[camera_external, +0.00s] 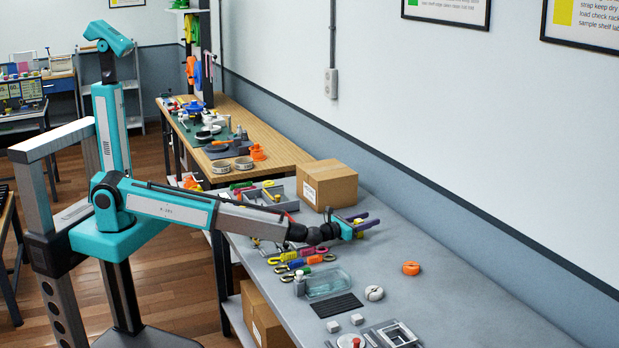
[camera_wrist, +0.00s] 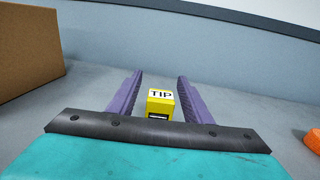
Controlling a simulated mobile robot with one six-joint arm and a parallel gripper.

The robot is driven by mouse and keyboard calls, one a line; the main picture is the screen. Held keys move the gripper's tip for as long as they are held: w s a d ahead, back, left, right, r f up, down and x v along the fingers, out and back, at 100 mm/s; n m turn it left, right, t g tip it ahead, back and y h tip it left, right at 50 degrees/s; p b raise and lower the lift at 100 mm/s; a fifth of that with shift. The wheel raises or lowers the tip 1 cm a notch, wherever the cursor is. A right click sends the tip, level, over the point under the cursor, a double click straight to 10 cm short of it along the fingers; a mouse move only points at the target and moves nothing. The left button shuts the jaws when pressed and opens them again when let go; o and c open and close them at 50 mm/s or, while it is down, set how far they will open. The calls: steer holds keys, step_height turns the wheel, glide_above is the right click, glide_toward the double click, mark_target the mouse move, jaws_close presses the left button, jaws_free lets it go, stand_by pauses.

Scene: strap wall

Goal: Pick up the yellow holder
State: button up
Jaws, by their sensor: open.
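The yellow holder (camera_wrist: 160,107) is a small yellow block with a white "TIP" label on top and a dark slot in its front. It sits on the grey table between the two purple fingers of my gripper (camera_wrist: 158,97) in the wrist view. There is a gap on each side of it, so the fingers are open around it and apart from it. In the external view my gripper (camera_external: 366,220) is low over the table beside the cardboard box, and a bit of the yellow holder (camera_external: 358,221) shows between the fingers.
A cardboard box (camera_external: 327,186) stands close behind my gripper, at the left in the wrist view (camera_wrist: 25,50). An orange roll (camera_external: 411,268) and a white roll (camera_external: 374,293) lie nearer on the table. Coloured straps and a clear tray (camera_external: 327,283) lie left of them. The wall (camera_external: 480,150) bounds the right.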

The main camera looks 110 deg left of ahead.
steer(key=shift+c, duration=0.2)
jaws_close()
steer(key=shift+r, duration=0.1)
step_height(320, 180, up, 10)
steer(key=b, duration=0.1)
steer(key=shift+b, duration=0.3)
stand_by(0.4)
stand_by(0.5)
